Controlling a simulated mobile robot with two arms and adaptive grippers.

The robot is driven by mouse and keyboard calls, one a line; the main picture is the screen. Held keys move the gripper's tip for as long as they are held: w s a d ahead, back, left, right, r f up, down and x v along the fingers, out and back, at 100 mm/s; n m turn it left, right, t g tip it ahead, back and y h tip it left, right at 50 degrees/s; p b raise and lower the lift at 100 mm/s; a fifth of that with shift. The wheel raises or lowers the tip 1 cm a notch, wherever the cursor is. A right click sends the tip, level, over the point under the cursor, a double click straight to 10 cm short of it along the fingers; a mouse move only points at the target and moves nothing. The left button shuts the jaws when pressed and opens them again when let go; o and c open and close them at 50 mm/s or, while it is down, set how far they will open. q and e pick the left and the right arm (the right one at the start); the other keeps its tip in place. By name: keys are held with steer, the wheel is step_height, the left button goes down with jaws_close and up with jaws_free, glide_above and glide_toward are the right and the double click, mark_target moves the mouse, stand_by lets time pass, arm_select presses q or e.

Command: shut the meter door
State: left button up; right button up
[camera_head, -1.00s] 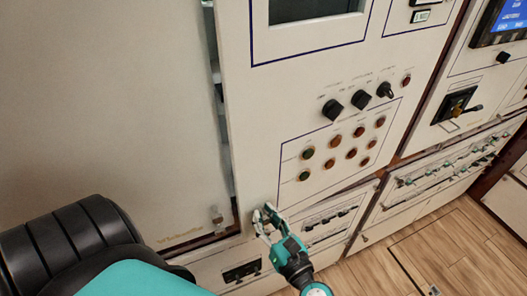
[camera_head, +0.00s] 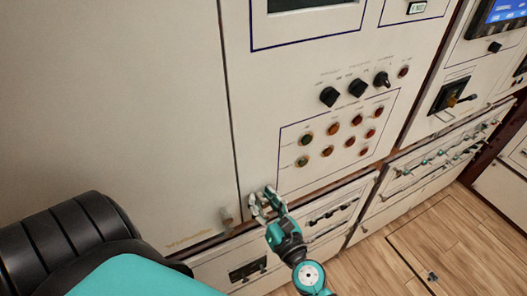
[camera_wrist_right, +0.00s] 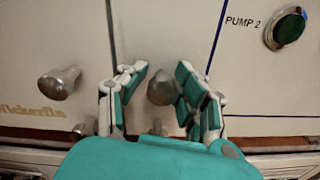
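The meter door (camera_head: 262,120) is the pale panel with a dark window, black switches and several coloured lights. In the head view its left edge sits close against the neighbouring pale door (camera_head: 120,110), with only a thin dark seam. My right gripper (camera_head: 262,203) is at the door's lower left corner. In the right wrist view its two fingers (camera_wrist_right: 155,95) stand apart on either side of the door's round metal knob (camera_wrist_right: 161,88). The right finger is close to the knob; contact is unclear. My left gripper is out of view.
The left door has its own knob (camera_wrist_right: 60,82), left of my right gripper. Lower panels with switches (camera_head: 330,210) lie beneath the meter door. Another cabinet with a black handle (camera_head: 452,97) stands at right.

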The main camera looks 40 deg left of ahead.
steer(key=shift+o, duration=0.6)
steer(key=shift+d, duration=0.3)
steer(key=v, duration=1.1)
steer(key=shift+s+d, duration=0.2)
steer(key=shift+s, duration=0.05)
